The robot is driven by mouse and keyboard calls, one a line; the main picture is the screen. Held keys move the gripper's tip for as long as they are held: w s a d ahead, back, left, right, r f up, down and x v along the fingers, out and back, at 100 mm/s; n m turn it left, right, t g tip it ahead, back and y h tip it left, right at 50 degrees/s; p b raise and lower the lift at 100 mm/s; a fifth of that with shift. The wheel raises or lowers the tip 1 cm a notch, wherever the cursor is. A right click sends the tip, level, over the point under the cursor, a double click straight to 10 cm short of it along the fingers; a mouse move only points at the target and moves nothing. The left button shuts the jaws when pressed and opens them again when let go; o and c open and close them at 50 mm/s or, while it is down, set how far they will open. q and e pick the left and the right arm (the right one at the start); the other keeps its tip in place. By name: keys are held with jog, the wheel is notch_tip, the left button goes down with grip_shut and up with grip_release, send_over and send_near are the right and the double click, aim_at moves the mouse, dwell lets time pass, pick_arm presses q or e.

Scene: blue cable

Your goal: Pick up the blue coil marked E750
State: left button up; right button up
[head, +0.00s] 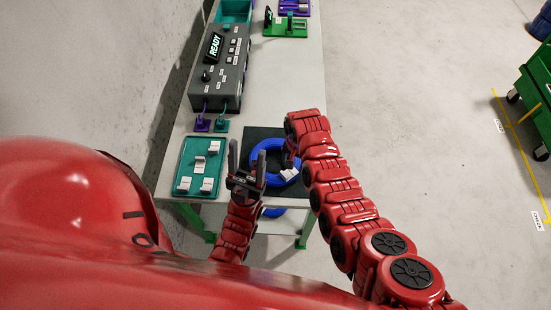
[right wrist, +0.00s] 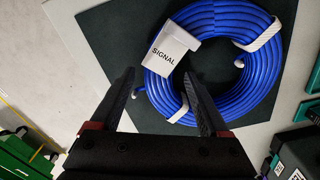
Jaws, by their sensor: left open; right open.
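A blue cable coil (head: 270,144) lies flat on a dark mat (head: 256,133) near the table's front end. It fills the upper right wrist view (right wrist: 257,85), bound with white ties. Its white tag (right wrist: 171,52) reads "SIGNAL"; I see no E750 marking. My right gripper (head: 291,155) is open at the coil's right side. In the right wrist view its fingers (right wrist: 158,75) point at the tagged part, the right finger overlapping the coil; contact is unclear. My left gripper (head: 247,153) is open and empty, fingers upward in the picture, by the coil's left side.
A teal tray (head: 185,181) with several white-labelled pieces is left of the mat. A grey "READY" box (head: 220,67) with purple and teal plugs stands behind. Something blue (head: 272,212) shows below the table edge. A green cart (head: 536,85) stands right, across clear floor.

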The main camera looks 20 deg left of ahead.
jog(key=shift+f, duration=1.15)
grip_shut()
dwell(0.8)
